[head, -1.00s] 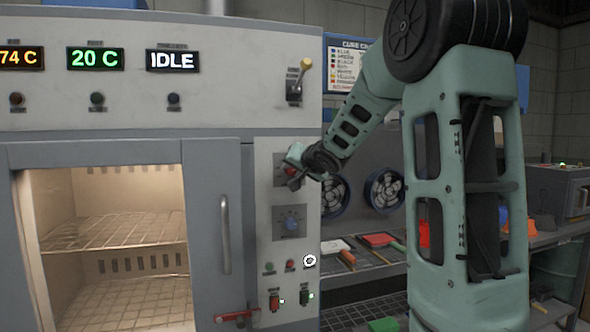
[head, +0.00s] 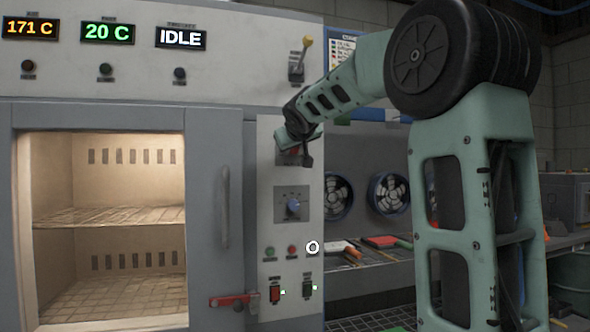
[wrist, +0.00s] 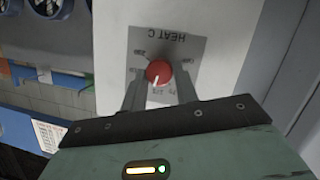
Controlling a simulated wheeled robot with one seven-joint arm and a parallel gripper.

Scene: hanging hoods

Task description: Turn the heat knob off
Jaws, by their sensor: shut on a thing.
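The red heat knob (wrist: 158,72) sits on a grey plate (wrist: 188,52) lettered HEAT C, which appears upside down in the wrist view. Its white pointer mark points toward the bottom of that view. My gripper (wrist: 158,80) is shut on the knob, one finger on each side. In the head view my gripper (head: 297,152) is at the upper plate of the control panel and mostly hides the knob. The orange display (head: 31,27) reads 171 C, the green one (head: 107,33) 20 C, and the white one (head: 181,38) IDLE.
Below is a blue knob (head: 293,208), then small buttons and switches. A yellow-tipped lever (head: 301,58) stands above. The lit oven chamber (head: 105,190) and its vertical handle (head: 224,207) are left. A bench with tools and fans (head: 390,193) lies behind to the right.

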